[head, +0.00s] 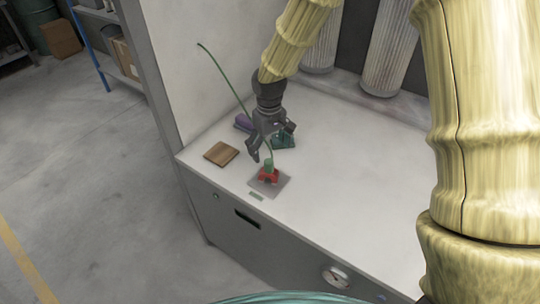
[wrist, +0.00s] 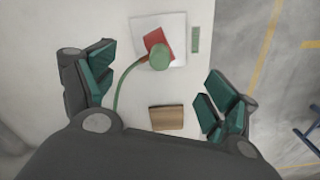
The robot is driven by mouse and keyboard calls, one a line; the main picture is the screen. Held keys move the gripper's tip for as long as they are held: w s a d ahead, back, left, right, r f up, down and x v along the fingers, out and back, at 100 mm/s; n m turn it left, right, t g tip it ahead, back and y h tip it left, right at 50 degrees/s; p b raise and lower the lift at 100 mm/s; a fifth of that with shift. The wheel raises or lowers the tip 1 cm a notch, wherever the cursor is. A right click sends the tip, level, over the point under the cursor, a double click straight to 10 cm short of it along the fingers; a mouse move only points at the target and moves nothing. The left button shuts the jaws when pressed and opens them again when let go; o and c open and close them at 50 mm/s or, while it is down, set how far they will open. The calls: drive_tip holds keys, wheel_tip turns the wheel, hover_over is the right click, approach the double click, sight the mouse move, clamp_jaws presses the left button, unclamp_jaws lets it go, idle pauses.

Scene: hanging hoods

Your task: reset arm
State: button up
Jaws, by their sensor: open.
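My gripper (head: 268,148) is open and empty above the white bench. Its dark fingers with teal pads spread wide in the wrist view (wrist: 158,92). A red piece (head: 267,177) with a green round top (head: 269,166) sits on a grey square plate (head: 281,189), apart from the fingers. In the wrist view the red piece (wrist: 154,40) and green top (wrist: 160,58) lie beyond the fingertips. A thin green cable (head: 226,78) arcs down beside my gripper and runs to the green top; part of it is hidden behind my gripper.
A brown wooden square (head: 221,154) lies left of the plate. A purple object (head: 242,122) lies behind it, partly hidden. The bench top (head: 350,180) is clear to the right. Ribbed columns (head: 387,50) stand at the back, and a wall panel (head: 200,70) rises at the left.

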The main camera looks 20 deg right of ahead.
drive_tip(key=shift+r, duration=0.5)
